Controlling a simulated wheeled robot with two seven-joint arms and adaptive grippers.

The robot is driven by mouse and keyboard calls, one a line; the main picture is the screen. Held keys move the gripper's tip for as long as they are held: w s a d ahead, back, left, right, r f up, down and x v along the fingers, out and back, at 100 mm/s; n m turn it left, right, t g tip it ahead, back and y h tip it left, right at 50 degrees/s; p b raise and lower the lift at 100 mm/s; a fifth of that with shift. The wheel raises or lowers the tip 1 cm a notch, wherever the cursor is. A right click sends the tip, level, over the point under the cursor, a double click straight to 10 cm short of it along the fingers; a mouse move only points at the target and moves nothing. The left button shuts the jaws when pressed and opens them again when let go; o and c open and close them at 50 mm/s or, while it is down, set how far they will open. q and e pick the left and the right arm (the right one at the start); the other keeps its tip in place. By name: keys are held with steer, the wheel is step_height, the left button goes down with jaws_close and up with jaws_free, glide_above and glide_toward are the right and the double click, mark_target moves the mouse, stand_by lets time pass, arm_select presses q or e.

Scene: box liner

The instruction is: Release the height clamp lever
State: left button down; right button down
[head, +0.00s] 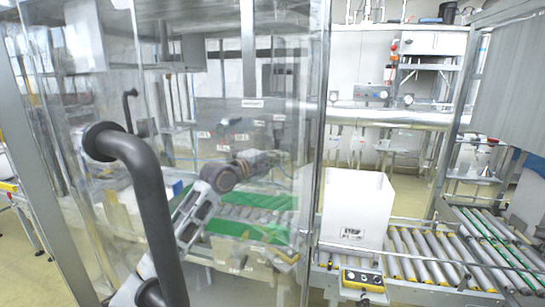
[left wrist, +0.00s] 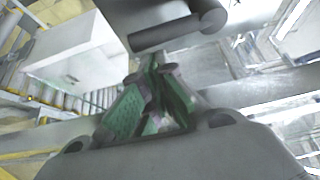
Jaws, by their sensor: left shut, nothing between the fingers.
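I cannot pick out the height clamp lever for certain. In the left wrist view a dark round bar with a thick end (left wrist: 178,31) sits just beyond my left gripper (left wrist: 152,72), and it may be the lever. The fingers, with green pads, come together below it and hold nothing; I cannot tell whether they touch it. In the head view my left gripper (head: 272,160) reaches right, over the green strips of the machine, and its tips are hard to make out. My right gripper is not in view.
A clear-panelled guard with a large black handle (head: 148,185) fills the left and partly covers my left arm. A white box (head: 355,212) stands on a roller conveyor (head: 425,255) at the right. A yellow-edged control box (head: 363,280) sits in front of it.

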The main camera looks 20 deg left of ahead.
arm_select(q)
steer(key=shift+x, duration=0.85)
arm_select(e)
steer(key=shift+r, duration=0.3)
arm_select(q)
steer(key=shift+a+f, duration=0.1)
steer(key=shift+a, duration=0.05)
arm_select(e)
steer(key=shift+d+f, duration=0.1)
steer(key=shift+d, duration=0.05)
